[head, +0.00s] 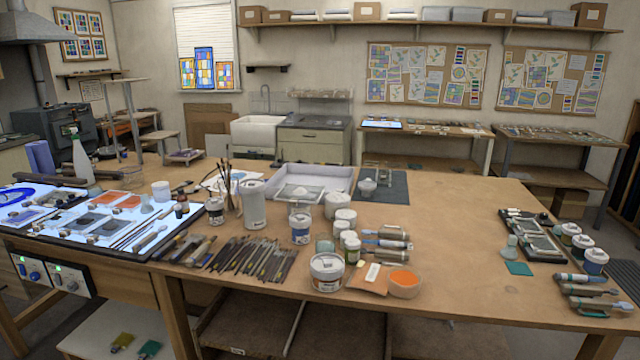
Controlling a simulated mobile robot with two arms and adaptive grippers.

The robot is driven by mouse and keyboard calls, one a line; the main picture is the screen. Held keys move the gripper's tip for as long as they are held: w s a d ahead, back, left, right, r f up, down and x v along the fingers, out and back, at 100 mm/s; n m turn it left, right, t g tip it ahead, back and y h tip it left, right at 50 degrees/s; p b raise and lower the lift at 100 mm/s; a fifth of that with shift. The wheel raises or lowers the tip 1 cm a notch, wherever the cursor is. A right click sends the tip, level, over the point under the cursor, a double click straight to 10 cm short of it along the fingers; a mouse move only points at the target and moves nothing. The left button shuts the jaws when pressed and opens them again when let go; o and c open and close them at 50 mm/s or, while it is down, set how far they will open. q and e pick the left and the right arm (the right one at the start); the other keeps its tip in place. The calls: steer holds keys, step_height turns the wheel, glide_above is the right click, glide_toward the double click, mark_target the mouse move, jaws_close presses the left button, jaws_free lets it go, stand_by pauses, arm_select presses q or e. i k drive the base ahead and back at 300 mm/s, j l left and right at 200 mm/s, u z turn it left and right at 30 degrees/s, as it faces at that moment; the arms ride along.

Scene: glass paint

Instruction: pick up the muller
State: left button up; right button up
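A pale, greenish glass piece with a knob-like top and a wider base (510,247) stands upright on the right part of the big wooden table (450,240); it looks like a muller. A similar small pale piece (147,204) stands on the lit panel at the left. It is too small to tell whether that is also a muller. Neither of my grippers is in the head view, and nothing is touching these pieces.
Right of the glass piece are a dark tray (540,240) and several jars (594,262); a teal square (518,268) lies in front. Brushes (250,258), jars and an orange bowl (404,285) crowd the front middle. The table between is clear.

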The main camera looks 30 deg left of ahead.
mark_target(146, 208)
steer(key=u, duration=1.95)
